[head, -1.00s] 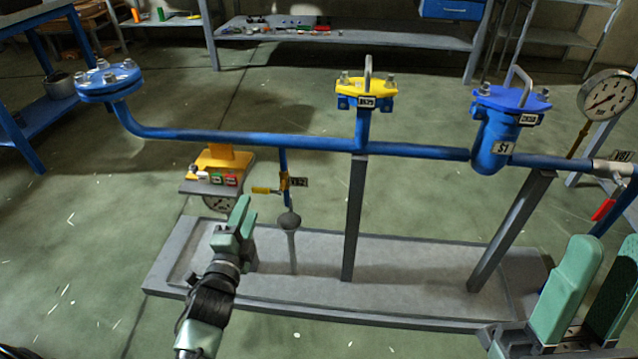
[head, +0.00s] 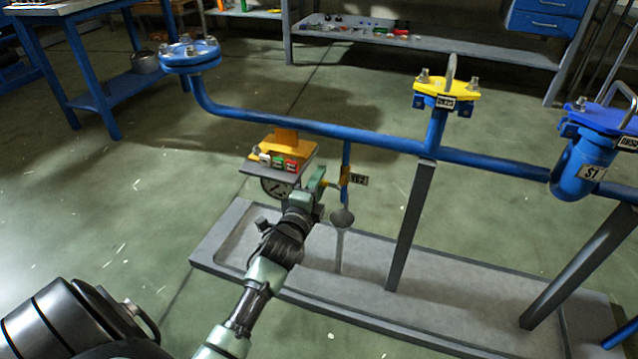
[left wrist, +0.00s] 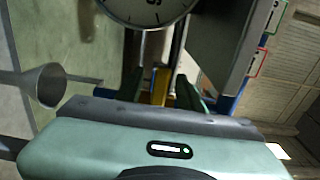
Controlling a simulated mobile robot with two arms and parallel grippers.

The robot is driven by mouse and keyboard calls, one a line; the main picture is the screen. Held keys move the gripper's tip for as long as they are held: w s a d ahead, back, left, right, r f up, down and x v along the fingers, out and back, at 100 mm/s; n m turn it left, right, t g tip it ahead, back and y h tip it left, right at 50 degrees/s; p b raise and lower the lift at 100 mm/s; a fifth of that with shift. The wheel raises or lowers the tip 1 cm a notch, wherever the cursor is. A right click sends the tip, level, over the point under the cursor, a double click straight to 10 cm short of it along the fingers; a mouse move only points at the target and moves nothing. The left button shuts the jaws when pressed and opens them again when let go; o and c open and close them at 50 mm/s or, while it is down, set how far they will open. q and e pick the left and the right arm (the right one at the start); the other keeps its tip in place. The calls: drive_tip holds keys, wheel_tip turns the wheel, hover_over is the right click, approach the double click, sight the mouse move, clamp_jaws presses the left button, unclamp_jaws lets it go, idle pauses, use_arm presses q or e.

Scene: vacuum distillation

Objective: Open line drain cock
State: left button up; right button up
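The line drain cock (head: 344,175) is on the thin blue pipe that drops from the main blue line in the head view. Its yellow handle points left, towards my left gripper (head: 319,184), and is partly hidden by it. In the left wrist view the yellow handle (left wrist: 160,86) shows between the two dark green fingertips (left wrist: 160,92) of my left gripper. The fingers look apart, with gaps beside the handle; contact cannot be made out. My right gripper is out of view.
A grey funnel (head: 341,219) stands just below the cock. A gauge (head: 277,188) and a button panel (head: 279,162) hang close to my left gripper. A grey post (head: 410,226) is to the right. The floor at left is clear.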

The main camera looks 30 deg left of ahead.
use_arm(q)
clamp_jaws()
idle(1.4)
